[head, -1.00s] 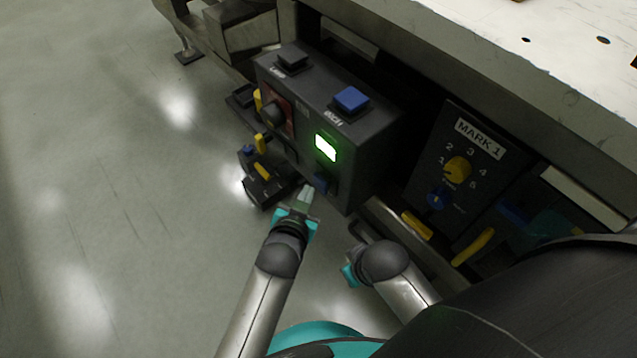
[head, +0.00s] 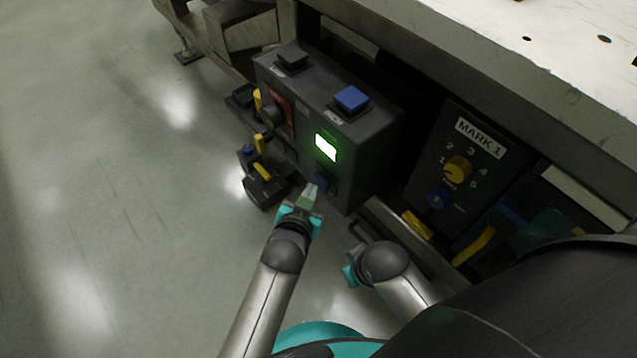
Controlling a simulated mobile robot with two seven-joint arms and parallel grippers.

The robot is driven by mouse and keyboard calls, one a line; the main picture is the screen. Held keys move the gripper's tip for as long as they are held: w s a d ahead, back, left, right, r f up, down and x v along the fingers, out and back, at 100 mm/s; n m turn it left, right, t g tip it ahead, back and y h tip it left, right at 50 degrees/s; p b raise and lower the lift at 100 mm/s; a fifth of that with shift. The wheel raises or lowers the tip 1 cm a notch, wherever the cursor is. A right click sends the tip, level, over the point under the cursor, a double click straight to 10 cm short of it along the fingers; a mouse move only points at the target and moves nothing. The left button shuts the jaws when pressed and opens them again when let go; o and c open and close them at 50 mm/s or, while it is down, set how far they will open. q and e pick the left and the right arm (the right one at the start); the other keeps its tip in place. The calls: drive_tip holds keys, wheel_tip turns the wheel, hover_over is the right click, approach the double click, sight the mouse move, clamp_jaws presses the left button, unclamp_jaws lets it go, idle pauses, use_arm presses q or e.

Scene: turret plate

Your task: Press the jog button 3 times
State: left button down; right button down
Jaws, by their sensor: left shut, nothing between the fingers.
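The dark control box (head: 365,158) hangs under the table edge. I cannot read which label says jog. My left gripper (head: 314,190) is shut and empty, its tip at the small blue front button and partly covering it; I cannot tell whether it touches. My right gripper (head: 349,275) shows only as a teal part beside its arm, its fingers hidden.
The pale tabletop (head: 560,50) overhangs above. The floor at left is clear.

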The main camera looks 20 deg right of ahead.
use_arm(q)
drive_tip(key=shift+w+d+r, duration=0.15)
drive_tip(key=shift+w+d, duration=0.05)
drive_tip(key=shift+d, duration=0.2)
drive_tip(key=shift+w+d+r, duration=0.1)
drive_tip(key=shift+w+d, duration=0.05)
drive_tip(key=shift+d, duration=0.25)
idle(0.7)
drive_tip(key=shift+s+a+r+p, duration=0.1)
drive_tip(key=shift+a+r+p, duration=0.05)
drive_tip(key=shift+r+p, duration=0.4)
drive_tip(key=shift+a+r+p, duration=0.15)
drive_tip(key=shift+r+p, duration=0.3)
drive_tip(key=shift+p, duration=0.1)
drive_tip(key=shift+f, duration=0.1)
drive_tip(key=a+p, duration=0.1)
drive_tip(key=s+a+p, duration=0.1)
drive_tip(key=a, duration=0.1)
drive_tip(key=s+a+p, duration=0.1)
drive_tip(key=a, duration=0.1)
drive_tip(key=shift+f, duration=0.15)
